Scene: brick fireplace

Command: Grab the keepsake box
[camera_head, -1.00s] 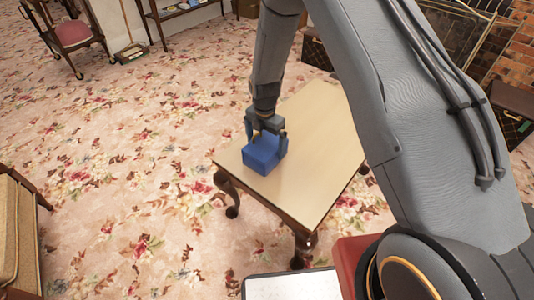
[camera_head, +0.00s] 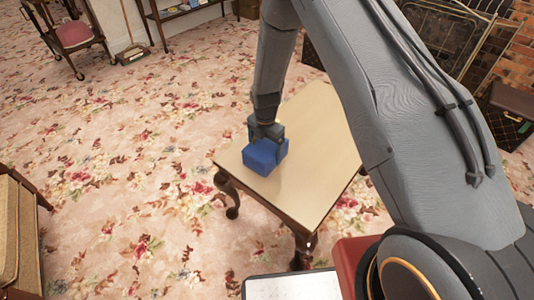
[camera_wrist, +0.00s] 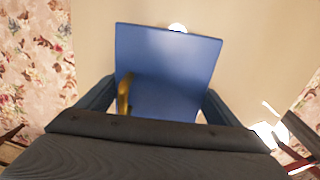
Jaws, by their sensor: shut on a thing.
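The keepsake box is a blue box (camera_head: 262,158) near the left corner of a small wooden table (camera_head: 312,130). In the wrist view the blue box (camera_wrist: 168,62) fills the middle, with a gold-coloured piece on its near left side. My gripper (camera_head: 266,136) reaches down from above onto the box. In the wrist view the fingers of my gripper (camera_wrist: 160,98) stand at its left and right sides, shut on it. The box looks to be at the tabletop; whether it is lifted at all cannot be told. The fingertips are partly hidden.
The table has dark curved legs on a floral carpet (camera_head: 120,170). A chair (camera_head: 20,235) stands at the left edge. A dark case (camera_head: 508,115) and a fireplace screen (camera_head: 430,45) are at the right. The carpet left of the table is clear.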

